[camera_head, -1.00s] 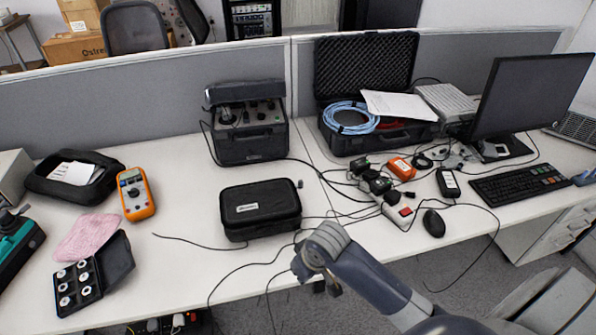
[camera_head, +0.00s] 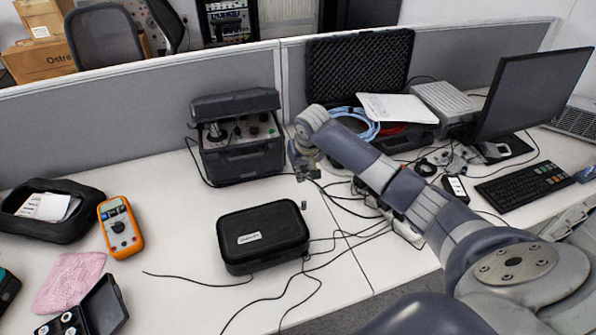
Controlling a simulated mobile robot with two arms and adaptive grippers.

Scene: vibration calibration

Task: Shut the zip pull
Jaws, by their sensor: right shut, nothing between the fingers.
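A black zip case (camera_head: 262,238) with a white label lies closed-looking on the white desk, at the middle of the view. A small dark tab (camera_head: 303,204), which looks like its zip pull, stands at the case's far right corner. My right gripper (camera_head: 307,177) is shut and empty, pointing down above and a little behind the tab in the picture, apart from it. The state of the zip itself is too small to tell. My left gripper is not in view.
A grey calibrator box (camera_head: 238,155) stands open behind the case. An open foam-lined hard case (camera_head: 360,65) stands at the back right. Loose black cables (camera_head: 300,275) run in front and to the right. An orange multimeter (camera_head: 120,228) lies to the left, with bare desk between.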

